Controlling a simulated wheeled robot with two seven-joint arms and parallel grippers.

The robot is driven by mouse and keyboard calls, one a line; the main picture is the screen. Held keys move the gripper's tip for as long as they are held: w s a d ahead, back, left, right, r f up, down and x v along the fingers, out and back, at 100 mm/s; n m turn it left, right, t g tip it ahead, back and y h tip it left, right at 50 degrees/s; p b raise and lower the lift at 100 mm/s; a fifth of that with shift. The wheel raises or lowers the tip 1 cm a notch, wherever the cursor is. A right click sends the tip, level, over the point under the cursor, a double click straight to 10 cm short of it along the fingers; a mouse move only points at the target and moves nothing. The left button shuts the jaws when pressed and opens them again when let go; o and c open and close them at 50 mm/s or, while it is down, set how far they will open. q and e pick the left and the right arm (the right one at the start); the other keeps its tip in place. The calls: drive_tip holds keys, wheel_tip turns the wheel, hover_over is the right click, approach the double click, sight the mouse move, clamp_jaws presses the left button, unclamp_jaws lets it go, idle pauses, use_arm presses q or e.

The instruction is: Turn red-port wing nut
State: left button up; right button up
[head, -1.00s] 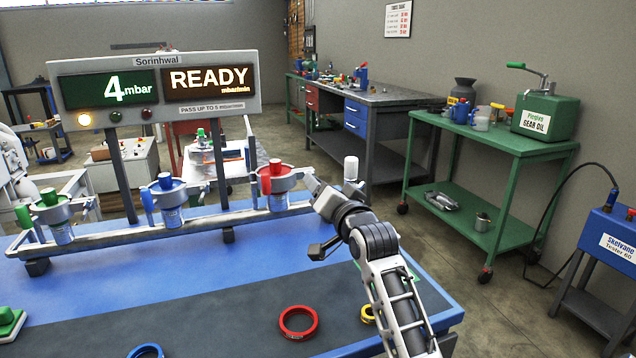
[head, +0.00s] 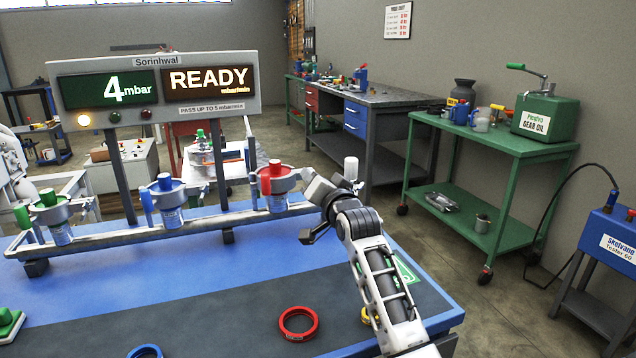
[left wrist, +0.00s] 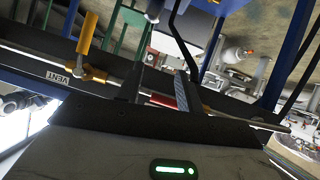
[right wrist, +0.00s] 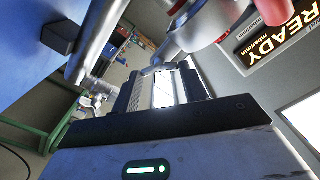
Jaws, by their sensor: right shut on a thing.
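The nut is mostly hidden by the fingers; a silver end (right wrist: 157,69) shows at the fingertips.
The blue port (head: 168,195) and green port (head: 56,215) stand further left on the rail (head: 120,236). The display (head: 155,85) reads 4 mbar and READY. A red ring (head: 298,322) and a blue ring (head: 145,351) lie on the bench front. A green cart (head: 490,150) stands right.

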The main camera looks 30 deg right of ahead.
use_arm(q)
drive_tip(key=shift+r, duration=0.15)
drive_tip(key=shift+m+g+y, duration=0.4)
drive_tip(key=shift+g+y, duration=0.1)
drive_tip(key=r+p, duration=0.1)
drive_tip(key=p, duration=0.2)
drive_tip(key=a+r+p, duration=0.1)
drive_tip(key=p, duration=0.3)
drive_tip(key=r+p, duration=0.2)
drive_tip(key=p, duration=0.2)
drive_tip(key=shift+s+a, duration=0.25)
use_arm(e)
drive_tip(key=m, duration=1.6)
drive_tip(key=shift+f, duration=0.15)
use_arm(q)
drive_tip(key=shift+p, duration=0.3)
use_arm(e)
drive_tip(key=shift+m, duration=0.4)
drive_tip(key=o, duration=1)
